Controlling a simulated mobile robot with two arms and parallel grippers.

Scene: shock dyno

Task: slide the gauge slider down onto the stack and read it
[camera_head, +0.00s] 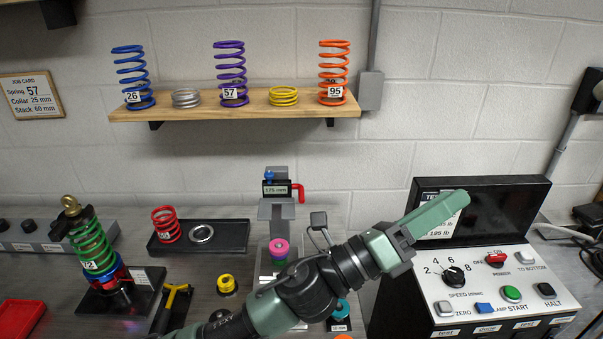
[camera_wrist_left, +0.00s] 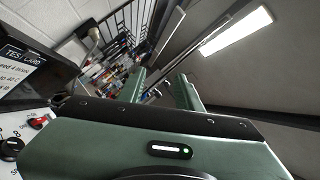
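The gauge slider (camera_head: 276,188) has a small display, a blue knob and a red handle. It sits high on the grey gauge stand (camera_head: 277,212). The display seems to read about 175 mm, but the digits are small. A magenta ring (camera_head: 279,247) stands below the slider at the stand's foot, with a clear gap between them. My left arm hides part of the base. My left gripper (camera_head: 460,199) is right of the gauge, pointing up and right in front of the test machine's screen. In the left wrist view its fingers (camera_wrist_left: 163,82) are apart with nothing between them.
The test machine's control panel (camera_head: 490,285) lies below my left gripper. A shelf (camera_head: 200,110) with springs is on the wall. A black tray (camera_head: 200,247), a yellow collar (camera_head: 226,282), a teal collar (camera_head: 341,308) and a green spring assembly (camera_head: 92,248) are on the bench.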

